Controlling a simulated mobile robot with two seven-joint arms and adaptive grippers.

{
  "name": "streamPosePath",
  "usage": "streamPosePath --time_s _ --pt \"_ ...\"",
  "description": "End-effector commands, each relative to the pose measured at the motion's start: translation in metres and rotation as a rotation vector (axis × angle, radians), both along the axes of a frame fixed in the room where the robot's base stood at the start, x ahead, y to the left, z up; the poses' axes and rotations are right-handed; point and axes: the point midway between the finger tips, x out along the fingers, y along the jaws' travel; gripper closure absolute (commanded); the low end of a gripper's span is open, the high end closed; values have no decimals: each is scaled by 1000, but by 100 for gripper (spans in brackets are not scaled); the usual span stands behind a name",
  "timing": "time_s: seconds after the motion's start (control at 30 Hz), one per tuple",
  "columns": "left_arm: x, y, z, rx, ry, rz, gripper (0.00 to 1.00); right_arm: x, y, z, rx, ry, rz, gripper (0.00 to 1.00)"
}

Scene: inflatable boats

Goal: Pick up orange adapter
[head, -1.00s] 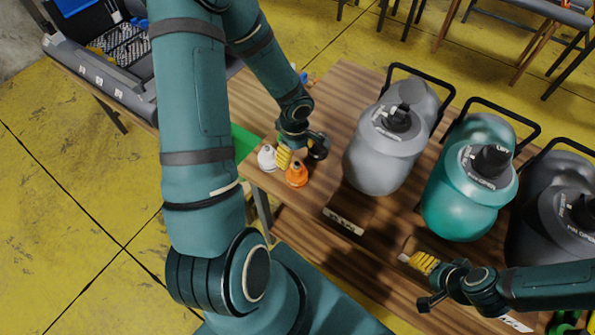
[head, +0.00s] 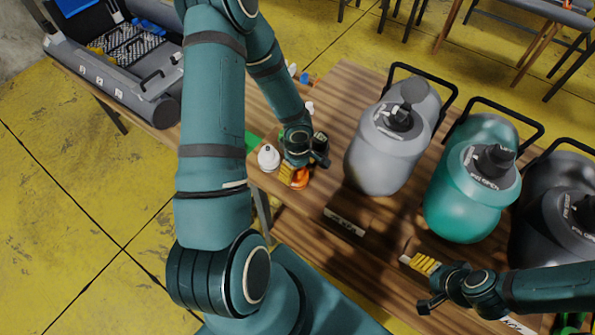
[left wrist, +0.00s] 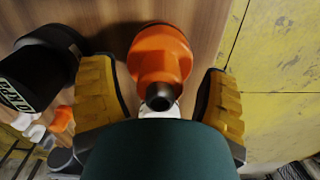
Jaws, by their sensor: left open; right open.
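The orange adapter (head: 299,180) stands on the wooden table near its left edge, partly hidden by my left gripper in the head view. In the left wrist view the orange adapter (left wrist: 160,60) lies between the two yellow finger pads, with gaps on both sides. My left gripper (head: 288,175) is open over the adapter; it also shows in the left wrist view (left wrist: 162,95). My right gripper (head: 412,262) is at the table's front right, its yellow fingers pointing left. It is open and holds nothing visible.
A white adapter (head: 268,157) stands just left of the orange one. A black piece (left wrist: 38,70) is close to the left finger. Grey (head: 385,155), teal (head: 470,195) and dark (head: 560,215) pump bodies fill the table's right. A small labelled block (head: 345,220) lies in front.

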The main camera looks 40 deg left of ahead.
Motion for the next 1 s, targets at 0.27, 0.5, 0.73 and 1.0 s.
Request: streamPosePath --time_s 0.27,0.5,0.73,1.0 --pt "0 0 0 0 0 0 100 0 0 0 0 0 0 33" --pt "0 0 1 0 0 0 100 0 0 0 0 0 0 33" --pt "1 0 30 1 -4 2 100 0 0 7 1 0 0 33" --pt "1 0 80 1 -4 1 100 -1 -1 17 3 0 1 33"
